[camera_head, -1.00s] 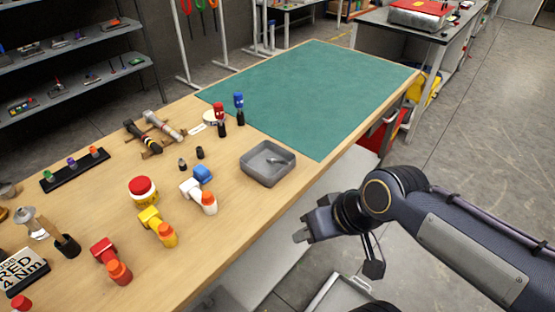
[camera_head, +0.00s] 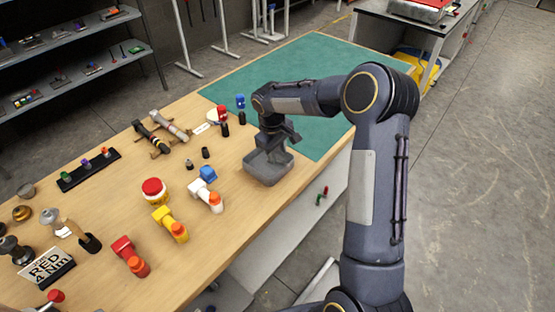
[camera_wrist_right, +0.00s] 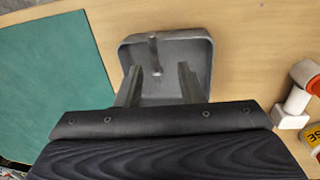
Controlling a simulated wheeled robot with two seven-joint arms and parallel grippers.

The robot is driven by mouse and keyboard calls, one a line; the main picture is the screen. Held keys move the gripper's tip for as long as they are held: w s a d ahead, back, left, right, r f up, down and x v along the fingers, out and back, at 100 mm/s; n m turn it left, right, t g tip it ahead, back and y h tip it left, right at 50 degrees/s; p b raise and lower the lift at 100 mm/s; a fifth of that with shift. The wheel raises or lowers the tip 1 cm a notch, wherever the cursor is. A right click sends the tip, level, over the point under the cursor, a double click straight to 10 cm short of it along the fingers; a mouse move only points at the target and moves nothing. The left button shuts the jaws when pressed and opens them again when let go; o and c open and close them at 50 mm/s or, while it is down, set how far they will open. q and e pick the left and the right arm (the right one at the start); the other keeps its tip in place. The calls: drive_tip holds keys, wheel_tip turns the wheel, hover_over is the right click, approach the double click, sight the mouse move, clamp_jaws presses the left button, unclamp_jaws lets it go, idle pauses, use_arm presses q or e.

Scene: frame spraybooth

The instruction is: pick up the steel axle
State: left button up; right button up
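The steel axle (camera_wrist_right: 153,52) is a short grey rod in the square grey tray (camera_wrist_right: 199,48), as the right wrist view shows. I cannot tell whether it lies flat or leans. In the head view the tray (camera_head: 272,180) stands near the table's edge, and my arm hides the axle there. My right gripper (camera_head: 269,146) is over the tray, pointing down. In the right wrist view the gripper (camera_wrist_right: 159,70) is open, its fingers apart with the axle's near end between their tips in the picture. I cannot tell whether they touch it. My left gripper is out of view.
The green mat (camera_head: 320,70) is clear beyond my arm.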

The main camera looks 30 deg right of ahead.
sight(282, 163)
drive_tip(key=f, duration=0.2)
drive_tip(key=d+f+p, duration=0.1)
drive_tip(key=f, duration=0.1)
drive_tip(key=f+p, duration=0.1)
drive_tip(key=f, duration=0.1)
drive_tip(key=shift+s+d+f, duration=0.1)
drive_tip(key=shift+d, duration=0.3)
drive_tip(key=shift+f, duration=0.2)
clamp_jaws()
